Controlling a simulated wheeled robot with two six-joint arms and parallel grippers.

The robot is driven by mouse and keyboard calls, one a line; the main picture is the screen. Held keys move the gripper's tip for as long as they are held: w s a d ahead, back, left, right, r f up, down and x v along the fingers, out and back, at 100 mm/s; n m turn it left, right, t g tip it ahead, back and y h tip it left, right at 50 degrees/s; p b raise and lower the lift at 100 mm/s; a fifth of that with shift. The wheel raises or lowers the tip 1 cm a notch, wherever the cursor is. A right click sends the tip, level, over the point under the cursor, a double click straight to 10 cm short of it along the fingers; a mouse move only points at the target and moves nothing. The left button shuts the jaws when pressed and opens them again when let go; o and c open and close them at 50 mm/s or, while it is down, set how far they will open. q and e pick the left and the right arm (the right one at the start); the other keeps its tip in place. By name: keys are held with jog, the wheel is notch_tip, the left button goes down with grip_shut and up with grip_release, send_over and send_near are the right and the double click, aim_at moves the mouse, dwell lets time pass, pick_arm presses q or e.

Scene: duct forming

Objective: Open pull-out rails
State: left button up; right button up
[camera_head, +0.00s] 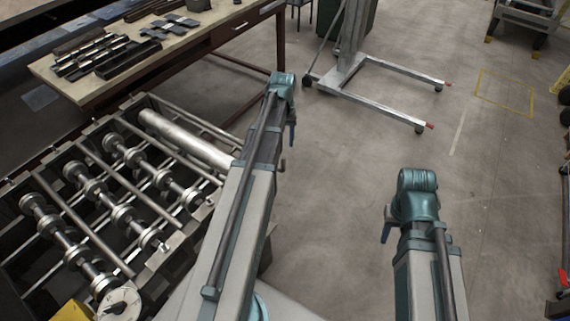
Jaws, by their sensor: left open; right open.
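A roller machine (181,237) fills the lower left, with steel bars and rows of metal rollers in a dark frame. I cannot tell which of its parts are the pull-out rails.
A wooden-topped table (95,93) with dark metal parts stands behind the machine. A grey wheeled lift frame (385,98) is on the floor at the top middle. A cart (530,18) stands at the top right. The concrete floor (500,190) on the right is mostly clear.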

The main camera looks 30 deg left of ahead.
aim_at(284, 165)
pick_arm(q)
notch_tip(284, 165, down, 14)
jog(key=b, duration=1.3)
jog(key=shift+r, duration=0.2)
grip_shut()
dwell(0.6)
